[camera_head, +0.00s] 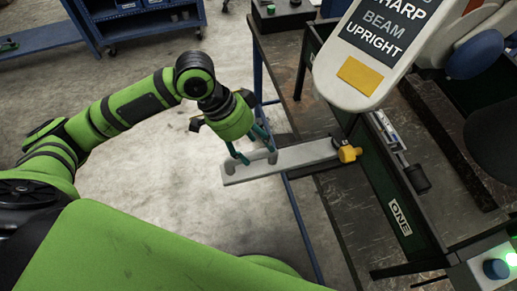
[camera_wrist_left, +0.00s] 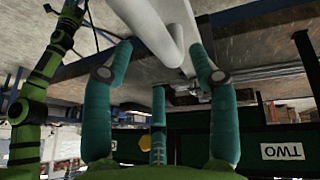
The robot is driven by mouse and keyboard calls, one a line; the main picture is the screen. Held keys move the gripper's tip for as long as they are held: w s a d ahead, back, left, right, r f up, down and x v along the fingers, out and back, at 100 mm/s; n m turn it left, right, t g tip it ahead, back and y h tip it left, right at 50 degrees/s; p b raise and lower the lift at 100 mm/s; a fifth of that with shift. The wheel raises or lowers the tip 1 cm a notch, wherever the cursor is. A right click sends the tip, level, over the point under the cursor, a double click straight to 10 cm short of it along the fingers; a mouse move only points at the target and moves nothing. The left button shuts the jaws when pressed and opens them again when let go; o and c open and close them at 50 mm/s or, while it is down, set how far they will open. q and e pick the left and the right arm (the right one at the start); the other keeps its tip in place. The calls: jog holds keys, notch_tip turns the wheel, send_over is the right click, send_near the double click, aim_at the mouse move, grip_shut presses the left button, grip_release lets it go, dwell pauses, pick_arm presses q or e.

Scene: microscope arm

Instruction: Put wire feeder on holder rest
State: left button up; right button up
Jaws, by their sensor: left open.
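A long pale grey bar (camera_head: 300,157) sticks out to the left over the bench edge, with a raised handle (camera_head: 262,156) at its left end and a yellow knob (camera_head: 347,153) at its right end. My left gripper (camera_head: 253,157) is open, its teal fingers around or just above the handle. In the left wrist view the white handle (camera_wrist_left: 168,35) passes between the spread fingers of the gripper (camera_wrist_left: 160,85). I cannot tell whether they touch it. No part is clearly recognisable as the wire feeder or the holder rest. My right gripper is not in view.
A white machine head (camera_head: 365,60) with a text panel overhangs the bench at the right. A dark green frame labelled ONE (camera_head: 385,200) stands on the worn bench (camera_head: 335,195). A control box with a blue button (camera_head: 496,268) is at lower right.

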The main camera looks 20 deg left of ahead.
pick_arm(q)
jog(key=v, duration=0.8)
jog(key=shift+r, duration=0.4)
jog(key=shift+a, duration=0.15)
jog(key=w+a+f+n+t, duration=0.2)
jog(key=w+f+n+t, duration=0.3)
jog(key=w+f, duration=0.9)
jog(key=s+a+f+n+y, duration=0.1)
jog(key=a+f+n, duration=0.15)
jog(key=f, duration=0.55)
jog(key=a+f+n+y, duration=0.1)
jog(key=a+f+n, duration=0.15)
jog(key=f, duration=0.55)
jog(key=s+a+f+g+y, duration=0.2)
jog(key=s+a+f+y, duration=0.1)
jog(key=s+f, duration=1.4)
jog(key=s+d+f+g, duration=0.1)
jog(key=s+f, duration=0.4)
jog(key=s, duration=0.8)
jog(key=s+d+f+m+g, duration=0.1)
jog(key=s+d+f, duration=0.2)
jog(key=s, duration=0.9)
notch_tip(320, 180, down, 2)
jog(key=shift+s+f+m+g, duration=0.25)
jog(key=shift+s+m+g, duration=0.05)
jog(key=shift+s+g, duration=0.1)
